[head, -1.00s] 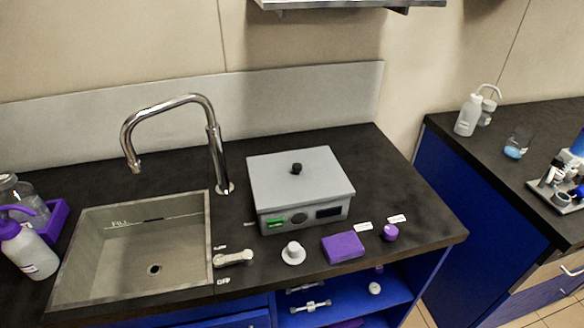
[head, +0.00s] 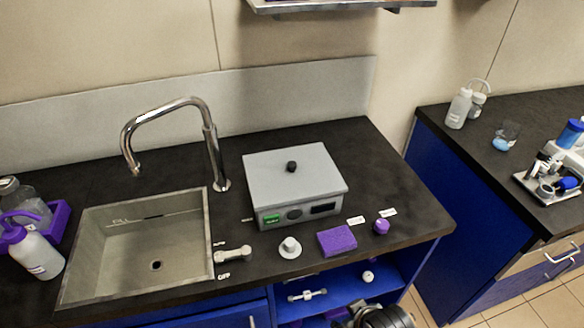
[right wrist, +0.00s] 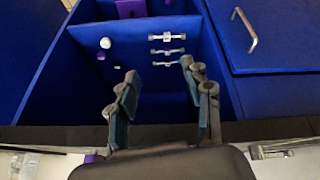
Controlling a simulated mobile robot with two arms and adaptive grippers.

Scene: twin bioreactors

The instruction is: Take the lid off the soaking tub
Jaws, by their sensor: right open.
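The soaking tub (head: 296,212) is a grey box with a green switch and a dark display on its front, standing on the black counter right of the sink. Its flat grey lid (head: 294,176) with a black knob (head: 291,167) lies on top and covers it. My right gripper (right wrist: 159,88) is open and empty in the right wrist view, in front of the blue open shelf below the counter. In the head view only a dark part of my right arm shows at the bottom edge, well below the tub. My left gripper is not in view.
The sink (head: 75,278) with a tall faucet (head: 211,150) is left of the tub. A metal shelf (head: 340,5) hangs above. Counter right of the tub is clear.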

